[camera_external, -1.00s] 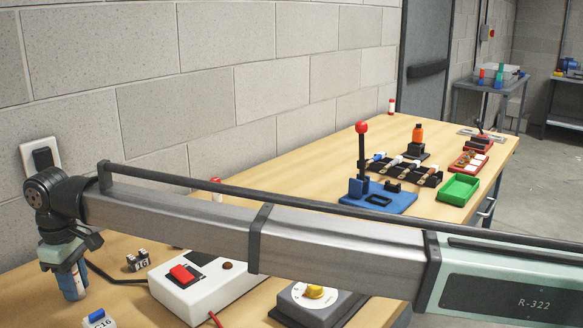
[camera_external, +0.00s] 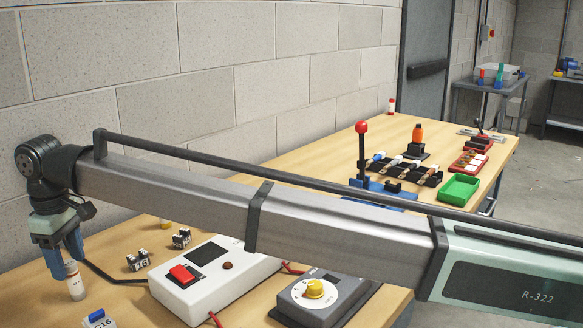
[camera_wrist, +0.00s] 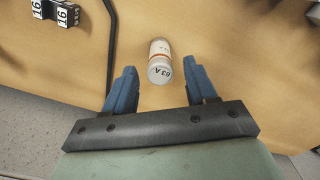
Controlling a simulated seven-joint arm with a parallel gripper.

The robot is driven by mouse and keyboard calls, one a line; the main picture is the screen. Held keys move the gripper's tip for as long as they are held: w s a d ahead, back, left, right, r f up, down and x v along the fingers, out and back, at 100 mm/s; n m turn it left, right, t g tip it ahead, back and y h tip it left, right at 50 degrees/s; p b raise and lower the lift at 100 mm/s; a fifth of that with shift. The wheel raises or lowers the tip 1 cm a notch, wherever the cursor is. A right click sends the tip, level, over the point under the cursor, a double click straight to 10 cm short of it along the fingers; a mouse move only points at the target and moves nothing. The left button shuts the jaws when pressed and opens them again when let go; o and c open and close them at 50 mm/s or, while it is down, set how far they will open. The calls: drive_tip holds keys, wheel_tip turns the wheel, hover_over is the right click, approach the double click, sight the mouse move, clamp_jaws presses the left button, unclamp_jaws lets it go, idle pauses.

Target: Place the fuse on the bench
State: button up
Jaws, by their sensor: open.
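The fuse (camera_external: 75,281) is a white cylinder with a thin coloured band. It stands upright on the wooden bench (camera_external: 128,300) at the far left in the external view. In the wrist view the fuse (camera_wrist: 160,63) shows a "63 A" marking and lies beyond the gap between the fingertips. My gripper (camera_external: 62,256) has blue fingers and is just above the fuse.
A white box with a red switch (camera_external: 182,275) and a grey dial box (camera_external: 316,300) stand to the right.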

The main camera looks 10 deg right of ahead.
drive_tip(key=shift+r, duration=3.15)
